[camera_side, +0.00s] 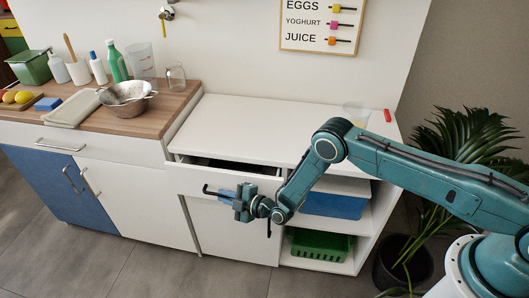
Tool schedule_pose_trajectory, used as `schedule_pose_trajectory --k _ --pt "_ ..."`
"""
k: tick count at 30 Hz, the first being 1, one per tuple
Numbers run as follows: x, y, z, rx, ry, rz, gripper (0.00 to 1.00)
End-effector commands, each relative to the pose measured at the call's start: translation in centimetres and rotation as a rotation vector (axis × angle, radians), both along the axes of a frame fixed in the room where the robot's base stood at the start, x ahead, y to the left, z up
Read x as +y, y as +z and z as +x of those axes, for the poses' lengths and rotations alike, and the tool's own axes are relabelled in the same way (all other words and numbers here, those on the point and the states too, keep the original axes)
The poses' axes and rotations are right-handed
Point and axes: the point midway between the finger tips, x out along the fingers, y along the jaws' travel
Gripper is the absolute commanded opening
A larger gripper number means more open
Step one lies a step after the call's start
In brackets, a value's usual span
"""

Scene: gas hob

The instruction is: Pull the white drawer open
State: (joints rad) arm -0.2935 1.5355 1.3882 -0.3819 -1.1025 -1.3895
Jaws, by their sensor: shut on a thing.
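The white drawer (187,180) is under the white counter in the middle of the view. It stands partly open, with a dark gap showing behind the top of its front. A dark bar handle (207,190) sticks out from the drawer front. My gripper (228,196) is at the handle's right part and shut on it. The gripper and wrist hide the right part of the drawer front and the handle's right end.
A white cupboard door is below the drawer. Open shelves to the right hold a blue bin (336,205) and a green basket (318,244). A potted plant (455,150) stands at right. A colander (128,98) sits on the wooden counter at left. Floor in front is clear.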

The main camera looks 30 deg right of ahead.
Motion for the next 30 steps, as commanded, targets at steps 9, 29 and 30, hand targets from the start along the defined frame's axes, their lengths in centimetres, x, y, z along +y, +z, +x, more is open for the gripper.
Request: schedule_pose_trajectory --k 9,29,30 --pt "2.4 0.1 -2.3 -0.002 0.003 0.002 0.00" --pt "6.6 0.0 -6.5 -0.001 0.006 0.000 0.00" --pt "6.9 0.0 -6.7 -0.001 0.006 -0.001 0.00"
